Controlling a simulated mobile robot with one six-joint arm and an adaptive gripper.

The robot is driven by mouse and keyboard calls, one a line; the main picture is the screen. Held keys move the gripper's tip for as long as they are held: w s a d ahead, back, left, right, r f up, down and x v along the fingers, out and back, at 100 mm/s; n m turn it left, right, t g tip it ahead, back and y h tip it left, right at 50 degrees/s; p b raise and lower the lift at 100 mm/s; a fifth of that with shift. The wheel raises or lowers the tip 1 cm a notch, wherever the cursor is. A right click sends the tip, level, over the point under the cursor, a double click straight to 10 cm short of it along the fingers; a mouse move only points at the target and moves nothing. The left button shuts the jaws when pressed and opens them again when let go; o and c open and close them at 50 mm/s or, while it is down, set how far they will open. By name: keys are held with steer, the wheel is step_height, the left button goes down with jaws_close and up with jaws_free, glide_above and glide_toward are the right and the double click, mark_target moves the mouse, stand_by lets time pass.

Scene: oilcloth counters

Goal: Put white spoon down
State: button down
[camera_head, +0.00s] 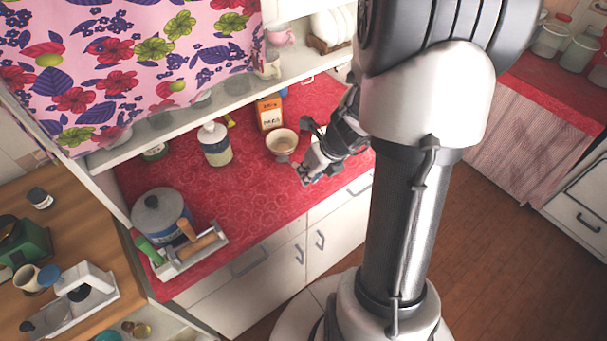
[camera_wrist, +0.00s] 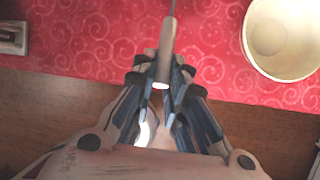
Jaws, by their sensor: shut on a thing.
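The white spoon (camera_wrist: 166,48) shows in the wrist view as a pale handle with a thin shaft running up out of the frame. Its bowl end is out of that view. My gripper (camera_wrist: 160,76) is shut on the handle, with a finger on each side, over the counter's front edge. In the head view my gripper (camera_head: 308,172) is low at the front of the red counter (camera_head: 255,205), right of and in front of a cream bowl (camera_head: 281,143). The spoon is too small to make out there. I cannot tell whether it touches the counter.
The cream bowl also shows in the wrist view (camera_wrist: 284,40), right of the spoon. An orange carton (camera_head: 269,113) and a pump bottle (camera_head: 215,145) stand behind. A pot (camera_head: 160,214) and utensil tray (camera_head: 192,256) are at left. The middle counter is clear. A shelf overhangs the back.

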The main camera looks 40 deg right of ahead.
steer(key=shift+w+a+f+b, duration=0.15)
steer(key=shift+w+f+b, duration=0.1)
steer(key=shift+w+f, duration=0.25)
steer(key=shift+w+a+f+b, duration=0.15)
steer(key=shift+w+f+b, duration=0.05)
steer(key=shift+w+f, duration=0.3)
steer(key=shift+r, duration=0.1)
steer(key=shift+s, duration=0.1)
steer(key=c, duration=1.6)
jaws_free()
steer(key=shift+r, duration=0.15)
steer(key=p+v, duration=0.6)
steer(key=v, duration=0.5)
steer(key=shift+s+r, duration=0.2)
steer(key=shift+r, duration=0.15)
